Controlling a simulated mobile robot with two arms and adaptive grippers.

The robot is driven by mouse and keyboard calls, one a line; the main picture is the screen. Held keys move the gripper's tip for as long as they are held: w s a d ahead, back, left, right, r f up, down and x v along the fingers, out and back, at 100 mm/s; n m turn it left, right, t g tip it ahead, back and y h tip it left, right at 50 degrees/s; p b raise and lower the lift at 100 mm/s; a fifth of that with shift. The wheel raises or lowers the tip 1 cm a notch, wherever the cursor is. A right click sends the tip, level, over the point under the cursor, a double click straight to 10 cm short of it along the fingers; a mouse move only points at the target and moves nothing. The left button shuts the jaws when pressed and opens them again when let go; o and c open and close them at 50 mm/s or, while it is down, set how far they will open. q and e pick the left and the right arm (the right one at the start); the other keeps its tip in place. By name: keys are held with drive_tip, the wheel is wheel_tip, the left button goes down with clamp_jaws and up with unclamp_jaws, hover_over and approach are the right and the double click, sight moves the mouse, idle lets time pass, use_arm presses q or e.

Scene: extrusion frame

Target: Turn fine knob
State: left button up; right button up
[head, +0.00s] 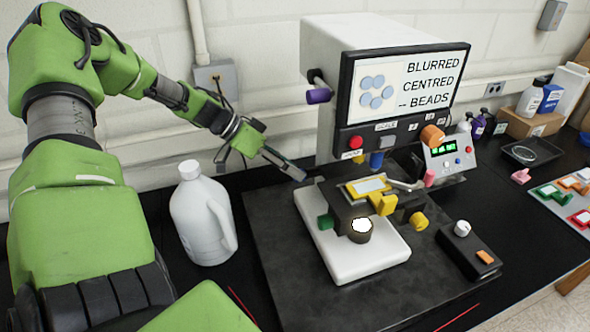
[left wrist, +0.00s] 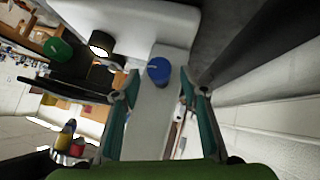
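A microscope-like device has a white base (head: 352,258) and a screen (head: 405,85) reading "BLURRED CENTRED BEADS". No knob label reading "fine" is legible to me. A green knob (head: 326,221) sits at the base's left side, a yellow knob (head: 418,221) at its right. My left gripper (head: 285,165) is left of the device, above the dark plate. In the left wrist view its two teal fingers (left wrist: 158,105) are apart, with nothing between the tips. A blue knob (left wrist: 158,70) on the white body lies ahead, roughly centred between them, apparently untouched. My right gripper is not in view.
A white jug (head: 202,215) stands left of the plate, below my left arm. A purple knob (head: 318,95) sticks out at the screen's left. A control box (head: 468,248) and a small display unit (head: 448,152) stand right. A wall is close behind.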

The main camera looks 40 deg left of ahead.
use_arm(q)
drive_tip(key=shift+x, duration=0.85)
drive_tip(key=c, duration=1.1)
